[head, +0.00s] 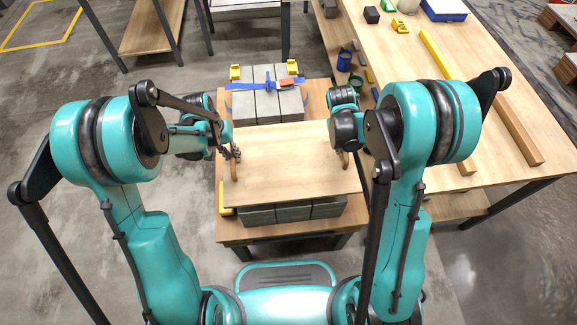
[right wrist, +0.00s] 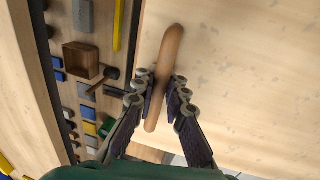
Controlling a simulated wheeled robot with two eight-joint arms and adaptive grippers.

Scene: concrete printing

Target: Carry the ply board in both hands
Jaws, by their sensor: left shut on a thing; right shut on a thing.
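The ply board (head: 290,165) is a pale, flat rectangle with a wooden handle near each end. It lies roughly level between my two arms, over a small wooden table. My left gripper (head: 235,153) is shut on the left handle (head: 234,172). My right gripper (head: 344,151) is at the right handle; in the right wrist view its fingers (right wrist: 163,95) are on both sides of the round handle (right wrist: 169,60), shut on it. The board's surface (right wrist: 245,75) fills the right of that view. I cannot tell whether the board touches what is under it.
Grey blocks (head: 290,212) show under the board's near edge on the small table (head: 285,234). A long workbench (head: 480,110) with wooden bars stands on the right. Floor at left (head: 100,90) is clear.

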